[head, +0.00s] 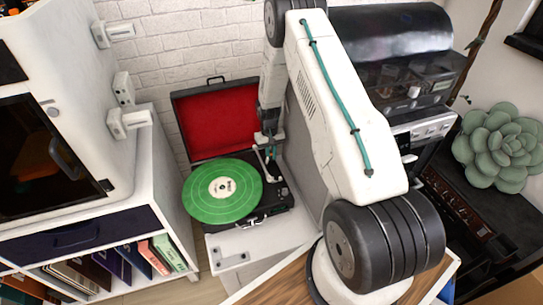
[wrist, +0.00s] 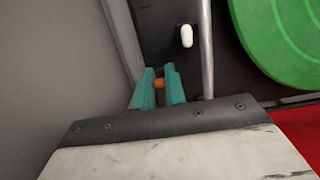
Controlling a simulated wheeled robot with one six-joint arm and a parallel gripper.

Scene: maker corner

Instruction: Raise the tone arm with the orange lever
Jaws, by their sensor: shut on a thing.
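The suitcase record player (head: 266,214) stands open on a white cabinet, with a green record (head: 222,191) on its platter. The record also shows at the upper right of the wrist view (wrist: 290,35). The silvery tone arm (wrist: 206,50) runs beside the record in the wrist view. The orange lever (wrist: 159,83) sits between the teal fingers of my gripper (wrist: 158,88), which is shut on it. In the head view my gripper (head: 271,152) is at the right rear of the deck, and the lever is hidden there. I cannot tell the tone arm's height.
The red-lined lid (head: 222,118) stands up behind the deck. A white shelf unit with books (head: 140,262) is on the left. A dark machine (head: 405,75) and a succulent (head: 497,146) are on the right. A small white knob (wrist: 187,36) is near the tone arm.

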